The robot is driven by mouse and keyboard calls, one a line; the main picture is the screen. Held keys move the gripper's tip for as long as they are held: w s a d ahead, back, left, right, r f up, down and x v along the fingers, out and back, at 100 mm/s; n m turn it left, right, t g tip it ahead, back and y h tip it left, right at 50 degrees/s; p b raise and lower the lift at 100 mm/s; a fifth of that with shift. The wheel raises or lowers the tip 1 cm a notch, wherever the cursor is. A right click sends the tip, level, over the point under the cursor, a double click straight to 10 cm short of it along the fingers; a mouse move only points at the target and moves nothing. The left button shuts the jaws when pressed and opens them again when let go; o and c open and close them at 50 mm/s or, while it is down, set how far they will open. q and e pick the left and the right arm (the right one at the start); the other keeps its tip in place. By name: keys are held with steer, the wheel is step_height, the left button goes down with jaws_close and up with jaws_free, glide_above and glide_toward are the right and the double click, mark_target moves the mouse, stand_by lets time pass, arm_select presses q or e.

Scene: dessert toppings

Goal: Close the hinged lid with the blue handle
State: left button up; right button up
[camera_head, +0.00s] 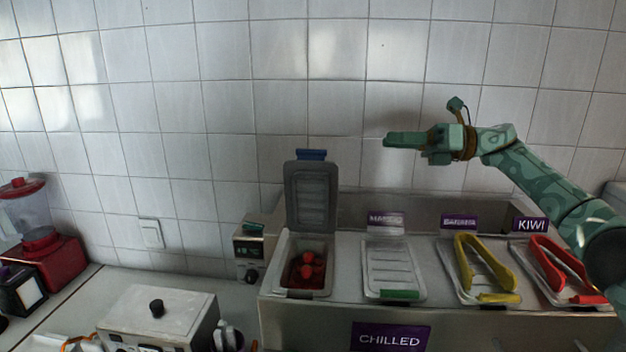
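The hinged lid (311,196) with the blue handle (311,154) stands upright, open, at the back of the leftmost container (291,290) on the chilled counter. Red berries (307,268) show inside that container. My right gripper (388,141) is in the air to the right of the blue handle and slightly higher, in front of the tiled wall, pointing left. It is apart from the lid. Its fingers appear as one narrow shape from the side, so the gap between them cannot be made out. My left gripper is out of view.
A closed clear lid with a green handle (400,294) lies just right. Yellow tongs (485,268) and red tongs (562,270) rest on the other containers. A white box with a black knob (157,307) and a red blender (45,262) stand left.

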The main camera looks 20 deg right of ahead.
step_height(320, 180, down, 3)
steer(key=b, duration=0.2)
steer(key=p, duration=0.4)
glide_toward(315, 153)
steer(key=x, duration=0.9)
steer(key=shift+w, duration=0.4)
steer(key=shift+w+a+f, duration=0.1)
steer(key=shift+w+a, duration=0.05)
steer(key=shift+a, duration=0.2)
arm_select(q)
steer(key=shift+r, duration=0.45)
arm_select(e)
steer(key=shift+c, duration=0.3)
jaws_close()
